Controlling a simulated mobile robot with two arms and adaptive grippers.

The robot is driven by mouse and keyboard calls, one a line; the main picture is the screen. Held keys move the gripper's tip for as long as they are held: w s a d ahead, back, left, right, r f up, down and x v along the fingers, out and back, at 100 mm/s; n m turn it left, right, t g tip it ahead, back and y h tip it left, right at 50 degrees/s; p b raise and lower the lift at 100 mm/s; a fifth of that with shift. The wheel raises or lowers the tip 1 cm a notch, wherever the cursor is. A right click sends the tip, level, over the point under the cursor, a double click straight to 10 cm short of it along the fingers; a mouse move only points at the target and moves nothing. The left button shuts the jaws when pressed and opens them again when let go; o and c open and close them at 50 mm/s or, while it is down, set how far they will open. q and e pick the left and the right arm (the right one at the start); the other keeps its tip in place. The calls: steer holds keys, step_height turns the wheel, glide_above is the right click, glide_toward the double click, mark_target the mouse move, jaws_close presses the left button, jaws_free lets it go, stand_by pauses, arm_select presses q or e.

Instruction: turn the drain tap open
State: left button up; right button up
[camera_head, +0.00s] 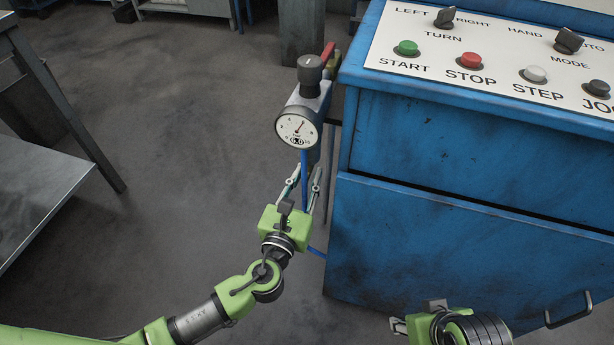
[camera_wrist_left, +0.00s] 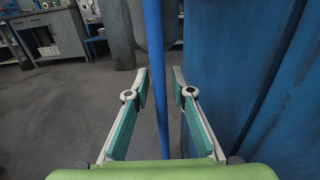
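The drain tap itself cannot be picked out. The air unit (camera_head: 310,98) at the cabinet's left side has a black knob, a round gauge and a red lever (camera_head: 328,52); its underside is hidden behind the gauge. A blue hose (camera_head: 304,168) hangs below it and also shows in the left wrist view (camera_wrist_left: 157,60). My left gripper (camera_head: 309,172) is below the gauge, pointing up toward the unit. Its fingers are apart in the left wrist view (camera_wrist_left: 161,76), with the hose between or just beyond them; nothing is gripped. My right gripper (camera_head: 398,325) is low in front of the cabinet, fingers mostly hidden.
The blue cabinet (camera_head: 450,240) stands close to the right of my left gripper, with a handle (camera_head: 568,310) and a sloped button panel (camera_head: 490,60) on top. A grey metal table (camera_head: 40,190) is at the left. The floor between is clear.

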arm_select(q)
jaws_close()
steer(key=shift+d+r+n+y+p, duration=0.15)
steer(key=shift+n+y+p, duration=0.3)
steer(key=shift+y, duration=0.35)
steer(key=shift+n+t+y, duration=0.3)
steer(key=shift+n+y, duration=0.75)
steer(key=shift+y, duration=0.55)
jaws_free()
steer(key=shift+s, duration=0.15)
